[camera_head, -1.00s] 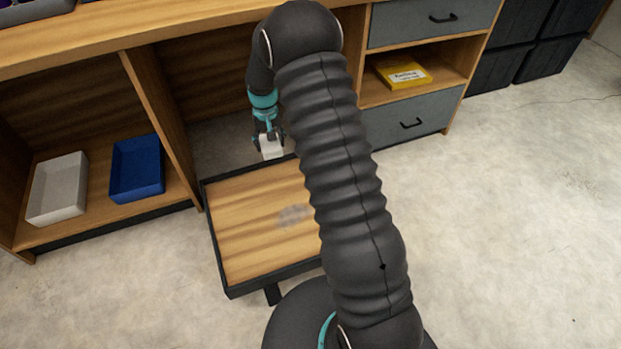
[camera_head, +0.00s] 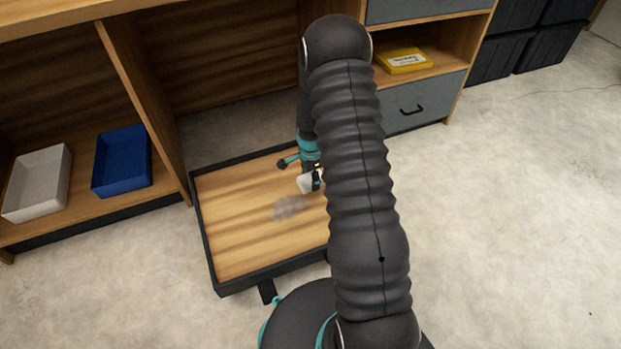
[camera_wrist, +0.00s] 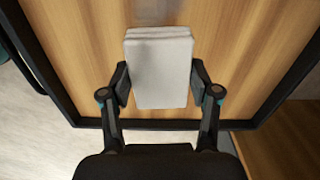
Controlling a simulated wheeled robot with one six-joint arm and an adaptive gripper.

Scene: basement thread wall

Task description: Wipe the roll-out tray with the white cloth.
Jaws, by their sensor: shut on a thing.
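The roll-out tray (camera_head: 240,235) is a wood-floored tray with a dark rim, extended from under the bench. A greyish smudge (camera_head: 287,208) marks its floor near the middle. My gripper (camera_head: 312,180) is over the tray, just behind and right of the smudge, partly hidden by my arm. It is shut on the white cloth (camera_head: 305,184). In the wrist view the folded white cloth (camera_wrist: 160,72) sits between the two fingers, above the wood floor of the tray (camera_wrist: 235,50). I cannot tell whether the cloth touches the tray. The tray's right part is hidden behind my arm.
A white bin (camera_head: 38,182) and a blue bin (camera_head: 122,160) stand on the low shelf at left. A yellow box (camera_head: 404,61) lies in an open shelf above a grey drawer (camera_head: 418,106). Dark crates (camera_head: 525,50) stand at back right. The floor at right is clear.

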